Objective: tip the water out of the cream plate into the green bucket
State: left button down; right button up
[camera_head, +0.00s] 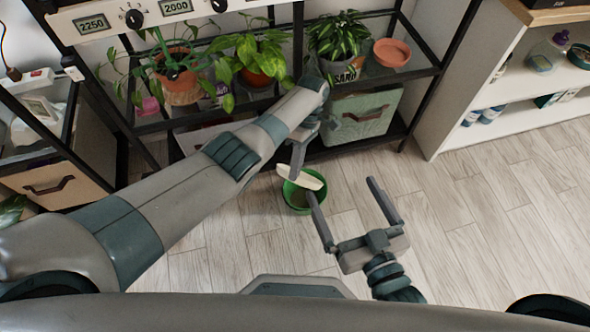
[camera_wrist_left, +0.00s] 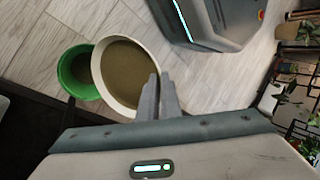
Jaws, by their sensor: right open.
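The cream plate (camera_head: 305,180) is held above the green bucket (camera_head: 296,206), partly covering its mouth in the head view, where it looks tilted. In the left wrist view the plate (camera_wrist_left: 99,80) has murky brown water (camera_wrist_left: 125,70) across its inside. The green bucket (camera_wrist_left: 64,75) stands beside and below it there, with something brownish in it. My left gripper (camera_head: 296,168) is shut on the plate's rim; its fingers (camera_wrist_left: 158,92) lie close together in the wrist view. My right gripper (camera_head: 340,188) is open and empty, right of the bucket, with one finger near the plate.
A black shelf rack (camera_head: 400,75) with several potted plants and a terracotta saucer (camera_head: 391,53) stands behind. A grey-green storage box (camera_head: 362,115) sits on its lower shelf. A white shelf unit (camera_head: 480,90) stands at right. The wooden floor (camera_head: 480,210) at right is clear.

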pick_arm(q)
jog(key=shift+w+d+r+b, duration=0.1)
jog(key=shift+w+b, duration=0.05)
jog(key=shift+b, duration=0.4)
jog(key=shift+w+b, duration=0.2)
jog(key=shift+b, duration=0.35)
jog(key=shift+w+d+r+g+b, duration=0.2)
jog(key=shift+g+b, duration=0.2)
jog(key=shift+b, duration=0.15)
jog(key=shift+w+r+y+b, duration=0.1)
jog(key=shift+w+y+b, duration=0.15)
jog(key=shift+b, duration=0.45)
jog(key=shift+d+r+g+b, duration=0.1)
jog(key=shift+r+g+b, duration=0.15)
jog(key=shift+b, duration=0.35)
pick_arm(e)
jog(key=s+d+r+t+y, duration=0.1)
jog(key=r+t, duration=0.4)
jog(key=r, duration=0.3)
jog(key=s+d+r+t+y, duration=0.1)
jog(key=s+r+t+y, duration=0.1)
jog(key=r+t, duration=0.3)
jog(key=shift+s+r+t, duration=0.25)
jog(key=shift+r+t, duration=0.15)
jog(key=shift+r, duration=1.5)
pick_arm(q)
jog(key=shift+f, duration=0.1)
